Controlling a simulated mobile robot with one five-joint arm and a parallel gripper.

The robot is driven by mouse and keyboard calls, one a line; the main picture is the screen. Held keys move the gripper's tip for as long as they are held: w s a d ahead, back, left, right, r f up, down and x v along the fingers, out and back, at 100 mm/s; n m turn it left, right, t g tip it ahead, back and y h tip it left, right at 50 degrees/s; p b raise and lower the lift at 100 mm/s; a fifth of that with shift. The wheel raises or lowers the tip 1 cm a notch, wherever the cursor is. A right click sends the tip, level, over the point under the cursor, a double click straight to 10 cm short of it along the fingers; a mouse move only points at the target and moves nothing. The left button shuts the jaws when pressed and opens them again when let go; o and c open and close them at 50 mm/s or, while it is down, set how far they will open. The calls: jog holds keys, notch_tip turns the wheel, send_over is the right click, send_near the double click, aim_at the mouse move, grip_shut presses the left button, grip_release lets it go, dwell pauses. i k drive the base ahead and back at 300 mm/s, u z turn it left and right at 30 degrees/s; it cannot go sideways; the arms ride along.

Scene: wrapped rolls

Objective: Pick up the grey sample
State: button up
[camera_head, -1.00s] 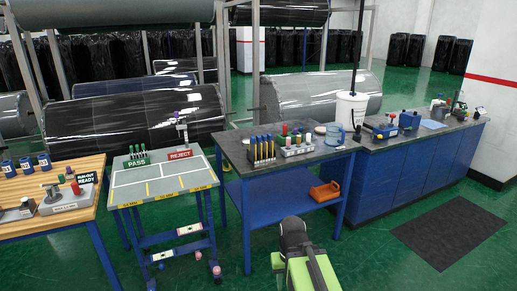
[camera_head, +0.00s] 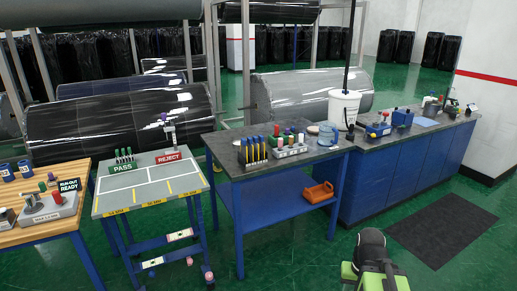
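I cannot clearly single out a grey sample at this size. A grey rack (camera_head: 290,150) on the dark-topped blue bench holds several small upright cylinders, among them green, red and pale ones. A grey block (camera_head: 50,209) on the wooden table at the left bears red, green and greyish upright pieces. My black and green arm (camera_head: 374,265) shows at the bottom, right of centre, in front of the benches and apart from them. Its fingertips cannot be made out.
The blue bench (camera_head: 225,163) stands left of a long blue cabinet (camera_head: 400,175). A grey PASS/REJECT table (camera_head: 150,185) stands left of the bench. A white bucket (camera_head: 344,108) and an orange bin (camera_head: 318,192) are nearby. Green floor and a dark mat (camera_head: 440,228) lie clear.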

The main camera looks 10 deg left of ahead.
aim_at(250, 141)
jog(key=u, duration=0.05)
jog(key=i, duration=2.5)
jog(key=u, duration=0.8)
jog(key=k, duration=0.15)
jog(key=u, duration=2.05)
jog(key=i, duration=1)
jog(key=u, duration=0.1)
